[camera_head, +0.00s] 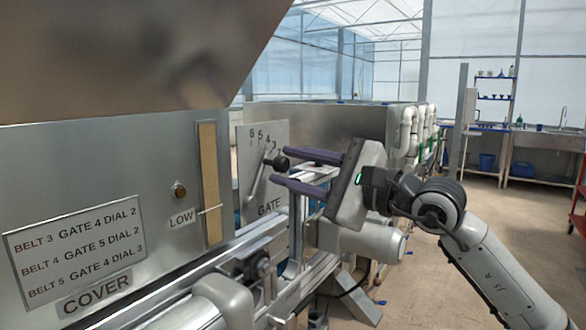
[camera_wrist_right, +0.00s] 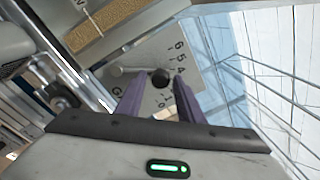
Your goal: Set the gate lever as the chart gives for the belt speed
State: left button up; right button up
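The gate lever has a round black knob (camera_head: 281,163) on a thin metal arm in front of the grey GATE scale plate (camera_head: 245,150). In the right wrist view the knob (camera_wrist_right: 161,78) lies between my right gripper's (camera_wrist_right: 157,80) fingertips, with the scale numbers 6, 5 and 4 beside it; the number it marks is partly hidden. My right gripper (camera_head: 280,167) is open, its purple fingers above and below the knob; contact cannot be told. The chart (camera_head: 77,245) reads belt 3 gate 4 dial 2, belt 4 gate 5 dial 2, belt 5 gate 4 dial 3. My left gripper is out of view.
A brown strip gauge (camera_head: 208,180) with a LOW label (camera_head: 182,218) stands left of the gate plate. The COVER label (camera_head: 97,295) is under the chart. Metal rails (camera_head: 240,245) run below the gate. The floor at right is open before a sink bench (camera_head: 545,142).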

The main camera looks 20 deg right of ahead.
jog(key=shift+o, duration=0.5)
jog(key=shift+s+d, duration=0.2)
jog(key=b+v, duration=0.2)
jog(key=v, duration=0.7)
jog(key=shift+s+d+b, duration=0.2)
jog(key=shift+s+b, duration=0.1)
jog(key=shift+b, duration=0.05)
jog(key=shift+f, duration=0.1)
